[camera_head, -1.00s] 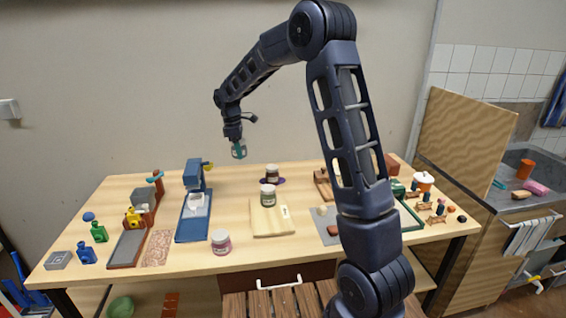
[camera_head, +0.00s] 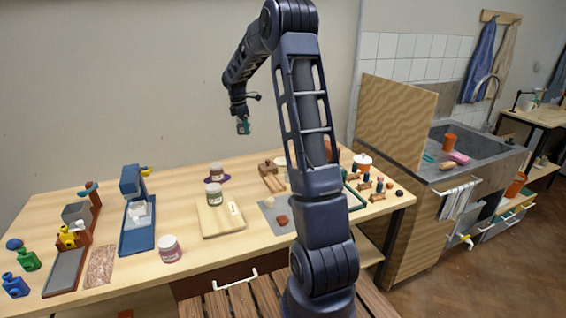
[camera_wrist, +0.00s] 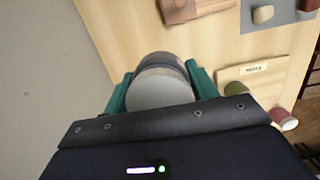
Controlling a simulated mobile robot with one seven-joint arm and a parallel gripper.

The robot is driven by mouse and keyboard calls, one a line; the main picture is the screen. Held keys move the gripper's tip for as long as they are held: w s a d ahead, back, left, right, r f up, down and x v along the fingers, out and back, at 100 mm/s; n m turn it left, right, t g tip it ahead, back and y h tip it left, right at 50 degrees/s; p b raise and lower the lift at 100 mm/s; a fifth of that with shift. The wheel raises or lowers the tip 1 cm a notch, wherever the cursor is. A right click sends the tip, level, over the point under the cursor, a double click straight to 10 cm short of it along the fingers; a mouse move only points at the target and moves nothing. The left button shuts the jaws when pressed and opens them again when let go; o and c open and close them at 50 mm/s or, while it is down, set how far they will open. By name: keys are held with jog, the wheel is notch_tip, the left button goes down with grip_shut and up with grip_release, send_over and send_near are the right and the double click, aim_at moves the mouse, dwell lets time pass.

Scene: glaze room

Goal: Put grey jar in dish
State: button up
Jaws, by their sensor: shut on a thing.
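My gripper (camera_head: 243,120) is raised above the back of the table. It is shut on a jar with a grey lid (camera_wrist: 160,90), which sits between the teal fingers in the wrist view. The same held jar shows small in the head view (camera_head: 243,129), clear of the tabletop. I cannot clearly make out a dish. A purple flat piece (camera_head: 226,179) lies under a brown-and-white jar (camera_head: 216,173), and a pale round thing (camera_head: 281,175) is partly hidden behind my arm.
A pink jar (camera_head: 170,249) stands near the front edge. A grey mat (camera_head: 277,214) and a wooden block (camera_head: 267,168) lie right of the board. A blue machine (camera_head: 135,205) stands left.

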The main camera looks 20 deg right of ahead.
jog(key=d, duration=1.6)
send_over(283, 163)
jog(key=s+a, duration=0.3)
notch_tip(283, 163, down, 19)
jog(key=shift+s+d+f, duration=0.1)
jog(key=shift+s+d, duration=0.05)
jog(key=o, duration=1.1)
